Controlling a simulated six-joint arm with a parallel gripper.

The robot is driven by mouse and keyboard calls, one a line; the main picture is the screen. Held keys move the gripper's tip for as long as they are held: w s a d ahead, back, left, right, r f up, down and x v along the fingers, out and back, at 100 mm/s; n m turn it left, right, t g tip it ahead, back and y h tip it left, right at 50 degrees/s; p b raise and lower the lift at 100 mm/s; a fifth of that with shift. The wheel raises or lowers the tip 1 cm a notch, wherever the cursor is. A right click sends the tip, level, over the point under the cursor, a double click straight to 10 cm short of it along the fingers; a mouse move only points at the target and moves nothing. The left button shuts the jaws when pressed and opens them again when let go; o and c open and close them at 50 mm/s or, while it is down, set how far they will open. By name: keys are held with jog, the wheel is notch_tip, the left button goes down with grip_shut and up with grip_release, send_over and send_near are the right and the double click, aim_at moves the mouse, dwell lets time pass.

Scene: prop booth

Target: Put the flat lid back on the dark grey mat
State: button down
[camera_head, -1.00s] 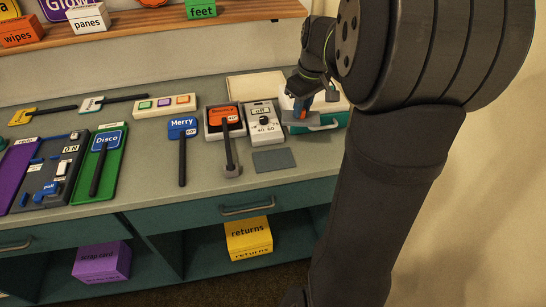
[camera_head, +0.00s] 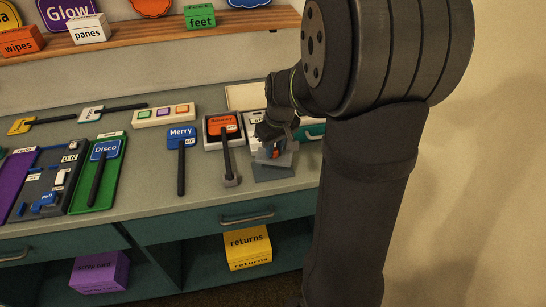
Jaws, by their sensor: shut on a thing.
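My gripper (camera_head: 276,150) is shut on the flat lid (camera_head: 287,159), a thin grey plate, of which only part shows beside and below the fingers. The dark grey mat (camera_head: 273,176) lies flat on the counter near its front edge. The lid is over the back part of the mat in this view and looks slightly tilted. I cannot tell whether it touches the mat. My gripper and arm hide much of the lid and the mat's back part.
The Bounce sign (camera_head: 222,125) on its stand is just left of the mat. A white dial box (camera_head: 253,118) is behind, partly hidden by my gripper. A teal box (camera_head: 312,130) is at the right, mostly behind my arm. The Merry paddle (camera_head: 181,137) lies farther left.

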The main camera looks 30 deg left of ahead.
aim_at(273, 158)
jog(key=shift+a+f, duration=0.2)
jog(key=shift+a, duration=0.05)
jog(key=shift+f, duration=1.95)
jog(key=shift+f, duration=0.1)
jog(key=c, duration=1.3)
grip_release()
jog(key=shift+o, duration=0.2)
notch_tip(273, 158, up, 12)
jog(key=d, duration=0.1)
jog(key=shift+s+d, duration=0.35)
jog(key=shift+s, duration=0.05)
